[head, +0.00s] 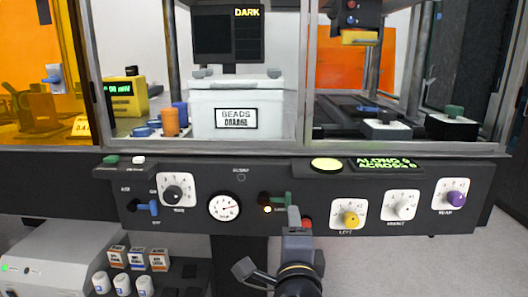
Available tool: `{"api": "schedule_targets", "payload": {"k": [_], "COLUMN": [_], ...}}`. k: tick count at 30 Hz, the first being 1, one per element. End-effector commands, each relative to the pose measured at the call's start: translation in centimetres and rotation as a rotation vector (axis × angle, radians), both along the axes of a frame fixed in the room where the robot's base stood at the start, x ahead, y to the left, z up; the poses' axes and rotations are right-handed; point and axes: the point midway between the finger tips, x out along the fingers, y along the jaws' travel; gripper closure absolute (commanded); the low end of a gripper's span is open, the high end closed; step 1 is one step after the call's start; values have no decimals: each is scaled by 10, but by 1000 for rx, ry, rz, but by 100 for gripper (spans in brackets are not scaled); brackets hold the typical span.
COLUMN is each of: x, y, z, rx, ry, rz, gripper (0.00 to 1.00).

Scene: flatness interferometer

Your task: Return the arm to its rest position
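My gripper (295,218) is at the lower middle of the head view, in front of the dark control panel (110,192). My arm rises to it from the bottom edge. Its grey tip is close to a green lever (281,199) with a lit yellowish lamp (267,209) beside it; I cannot tell whether they touch. A red part (306,222) shows just right of the tip. The finger gap is not visible, so I cannot tell if the gripper is open or shut. No held object is visible.
The panel carries a black knob (174,190), a blue lever (148,207), a dial gauge (225,207), and yellow (351,219), white (402,206) and purple (455,198) knobs. Behind is a framed enclosure with a white box (235,95). Small boxes stand on a dark rack lower left. Floor shows lower right.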

Motion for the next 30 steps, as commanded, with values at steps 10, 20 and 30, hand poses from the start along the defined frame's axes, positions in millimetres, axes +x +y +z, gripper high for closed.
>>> {"api": "schedule_targets", "payload": {"k": [10, 20, 30], "x": [34, 97, 98], "y": [-2, -4, -3], "z": [-4, -4, 13], "rx": [-1, -1, -182], "ry": [0, 0, 7], "rz": [-6, -4, 0], "gripper": [42, 42, 42]}}
